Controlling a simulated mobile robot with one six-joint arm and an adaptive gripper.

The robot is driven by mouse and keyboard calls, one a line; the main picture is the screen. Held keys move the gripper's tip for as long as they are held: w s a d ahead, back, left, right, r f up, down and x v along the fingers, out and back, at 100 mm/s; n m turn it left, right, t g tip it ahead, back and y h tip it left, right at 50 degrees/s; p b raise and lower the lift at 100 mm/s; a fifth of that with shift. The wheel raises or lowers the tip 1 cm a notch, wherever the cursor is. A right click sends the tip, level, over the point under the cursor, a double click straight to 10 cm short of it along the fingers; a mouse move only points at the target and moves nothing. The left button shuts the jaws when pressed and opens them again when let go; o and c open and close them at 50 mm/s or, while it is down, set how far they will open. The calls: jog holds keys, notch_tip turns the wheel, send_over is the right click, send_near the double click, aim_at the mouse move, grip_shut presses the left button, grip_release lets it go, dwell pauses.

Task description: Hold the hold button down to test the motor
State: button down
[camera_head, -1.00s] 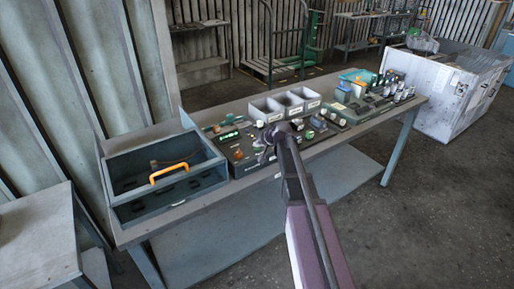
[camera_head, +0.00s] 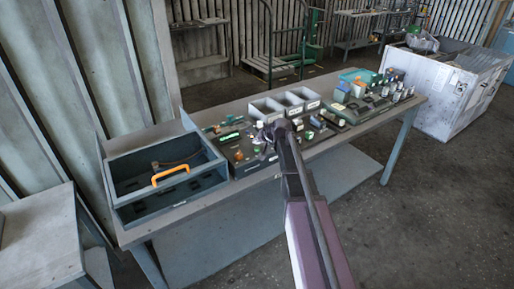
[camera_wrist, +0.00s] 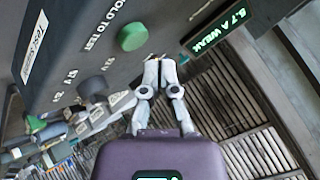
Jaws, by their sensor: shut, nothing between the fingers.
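The green round button (camera_wrist: 132,37) sits on a dark grey panel (camera_wrist: 75,50) in the wrist view, beside the lettering "HOLD TO TEST". My gripper (camera_wrist: 160,62) is shut and empty. Its fingertips are at the lower right of the button in the picture, close to it; I cannot tell whether they touch anything. A small display (camera_wrist: 212,27) with green text reading "0.7 A WEAK" is to the right. In the head view my gripper (camera_head: 262,139) is over the dark panel on the bench, and my wrist hides part of that panel.
A blue-grey open box (camera_head: 125,213) with an orange handle (camera_head: 170,175) stands at the left of the bench (camera_head: 215,208). Light grey bins (camera_head: 268,110) stand behind the panel. Several small parts crowd the right end. A dark knob (camera_wrist: 93,88) is farther along the panel.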

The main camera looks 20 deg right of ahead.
aim_at(257, 149)
jog(key=shift+r+p, duration=1.85)
jog(key=shift+r, duration=0.3)
jog(key=s+a+f+n+g+h, duration=0.1)
jog(key=s+a+f+g, duration=0.1)
jog(key=s, duration=0.8)
jog(key=s+a+f+n+g+h, duration=0.1)
jog(key=s+a+f+g, duration=0.1)
jog(key=s, duration=0.9)
jog(key=s+a+f+n+g+h, duration=0.1)
jog(key=s+a+g, duration=0.3)
jog(key=s, duration=0.6)
jog(key=shift+s+f+n+h, duration=0.25)
jog(key=shift+f+n+h, duration=0.15)
jog(key=shift+n, duration=0.2)
jog(key=c, duration=1.4)
grip_release()
